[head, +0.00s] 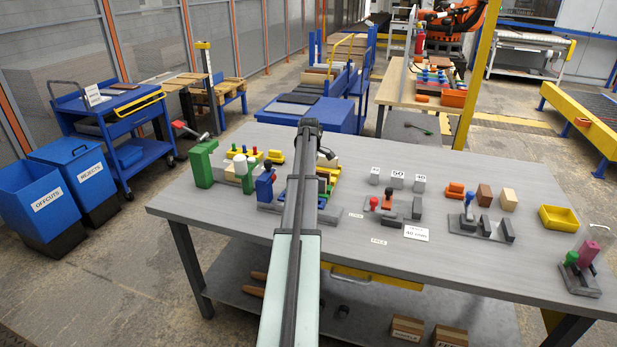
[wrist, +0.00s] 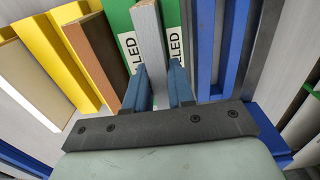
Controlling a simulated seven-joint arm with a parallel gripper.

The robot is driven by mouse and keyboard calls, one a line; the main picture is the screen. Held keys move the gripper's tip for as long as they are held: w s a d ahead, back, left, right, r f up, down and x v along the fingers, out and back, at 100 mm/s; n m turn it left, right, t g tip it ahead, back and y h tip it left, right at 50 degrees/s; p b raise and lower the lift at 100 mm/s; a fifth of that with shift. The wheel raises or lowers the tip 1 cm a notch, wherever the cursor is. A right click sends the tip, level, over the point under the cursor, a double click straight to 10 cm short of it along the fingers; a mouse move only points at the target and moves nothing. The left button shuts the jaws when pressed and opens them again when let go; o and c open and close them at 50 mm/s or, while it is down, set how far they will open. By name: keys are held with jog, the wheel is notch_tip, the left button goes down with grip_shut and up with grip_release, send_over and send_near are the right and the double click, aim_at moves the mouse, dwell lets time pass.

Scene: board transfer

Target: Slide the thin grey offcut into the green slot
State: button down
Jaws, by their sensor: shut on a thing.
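My gripper (wrist: 158,70) shows in the wrist view with its two blue fingers on either side of the thin grey offcut (wrist: 148,30), shut on it. The offcut extends up the picture from between the fingers. The green slot (wrist: 118,14) lies around the offcut's far end, with green walls and white labels, partly readable as "LED", on both sides. The offcut lines up roughly with the gap; I cannot tell how deep it is or whether it touches the walls. In the head view my arm hides the gripper, the offcut and most of the rack.
In the wrist view, a brown board (wrist: 94,52) and yellow walls (wrist: 48,50) stand left of the green slot. Blue walls (wrist: 207,45) stand close on the right. In the head view, green blocks (head: 201,164) stand left on the grey table (head: 450,262), with small fixtures to the right.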

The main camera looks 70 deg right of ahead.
jog(key=shift+f, duration=0.35)
jog(key=c, duration=0.9)
grip_release()
notch_tip(320, 180, up, 14)
jog(key=shift+f, duration=0.1)
